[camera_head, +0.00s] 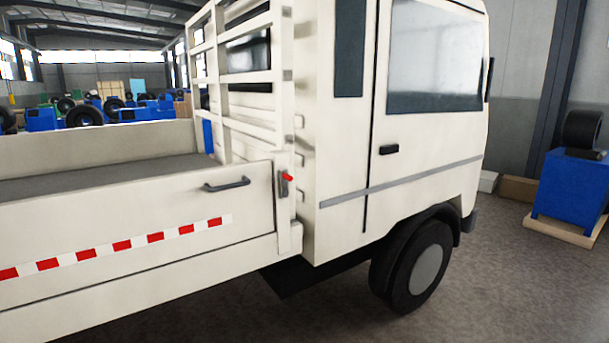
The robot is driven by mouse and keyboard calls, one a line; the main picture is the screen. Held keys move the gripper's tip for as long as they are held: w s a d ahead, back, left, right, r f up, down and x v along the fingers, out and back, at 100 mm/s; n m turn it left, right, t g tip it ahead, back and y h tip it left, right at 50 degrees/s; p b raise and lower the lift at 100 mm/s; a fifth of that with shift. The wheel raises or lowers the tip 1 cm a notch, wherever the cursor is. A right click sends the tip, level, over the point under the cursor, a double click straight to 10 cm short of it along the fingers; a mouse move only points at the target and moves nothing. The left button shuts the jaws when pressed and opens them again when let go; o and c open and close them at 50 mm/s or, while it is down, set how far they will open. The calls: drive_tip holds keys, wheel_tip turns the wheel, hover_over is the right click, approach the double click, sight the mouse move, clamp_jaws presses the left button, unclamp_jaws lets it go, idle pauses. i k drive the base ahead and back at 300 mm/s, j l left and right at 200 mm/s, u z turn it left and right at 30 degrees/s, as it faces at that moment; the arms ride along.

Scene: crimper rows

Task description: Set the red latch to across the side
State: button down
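The red latch (287,178) is a small red-tipped lever on a grey metal plate. It sits on the narrow post at the front end of the white truck's drop side (130,219), just behind the cab. The red tip points out to the right, but the lever's exact angle is too small to tell. A dark grab handle (226,184) is on the side panel to the left of the latch. My gripper does not show in this view.
The white cab (345,205) with its front wheel (412,266) stands right of the latch. A slatted rack (246,133) rises behind it. Bare floor (480,300) lies in front. A blue machine (567,190) stands on a pallet at far right.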

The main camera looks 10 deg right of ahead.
sight(284, 176)
drive_tip(key=i+l, duration=0.2)
drive_tip(key=l, duration=0.15)
drive_tip(key=i+l, duration=0.2)
drive_tip(key=i+l+u, duration=0.1)
drive_tip(key=l, duration=0.35)
drive_tip(key=i, duration=0.1)
